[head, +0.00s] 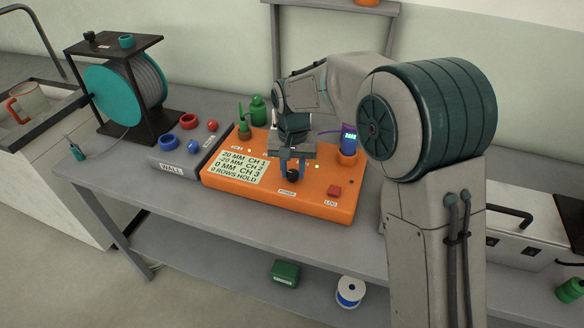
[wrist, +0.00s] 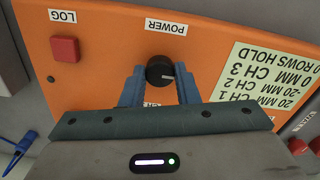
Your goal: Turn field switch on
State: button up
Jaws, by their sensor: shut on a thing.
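The orange control panel (head: 325,208) lies on the bench. A round black knob (wrist: 160,72) stands beside the label POWER (wrist: 166,28), with a pale pointer mark toward the right of the wrist view. My gripper (wrist: 160,80) has its blue fingers on both sides of this knob and is shut on it. In the head view the knob (head: 293,175) shows at the front of my gripper (head: 292,165). Another small label under the fingers is partly hidden, and I cannot read a field label for certain.
A red LOG button (head: 334,191) sits right of the knob. A text plate (head: 240,166) is on the panel's left. A cable reel (head: 125,90) and a grey WALL block (head: 180,165) are to the left.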

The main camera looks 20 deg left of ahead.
aim_at(292, 173)
jog(key=o, duration=1)
notch_tip(292, 173, up, 14)
jog(key=shift+f+p, duration=0.1)
jog(key=shift+p, duration=0.2)
jog(key=s+d+m+t+p, duration=0.1)
jog(key=s+d, duration=0.5)
jog(key=d, duration=0.6)
jog(key=s+d+m+t, duration=0.1)
jog(key=s+d, duration=0.4)
jog(key=d, duration=0.7)
jog(key=shift+t, duration=0.4)
jog(key=s+d+f, duration=0.1)
jog(key=s, duration=0.2)
jog(key=s+d+f, duration=0.1)
jog(key=s+d, duration=0.1)
jog(key=s+d+f, duration=0.1)
jog(key=s+d, duration=0.1)
jog(key=s, duration=0.1)
jog(key=shift+s+d+f+p, duration=0.25)
jog(key=shift+s+f+p, duration=0.05)
jog(key=shift+f+p, duration=0.1)
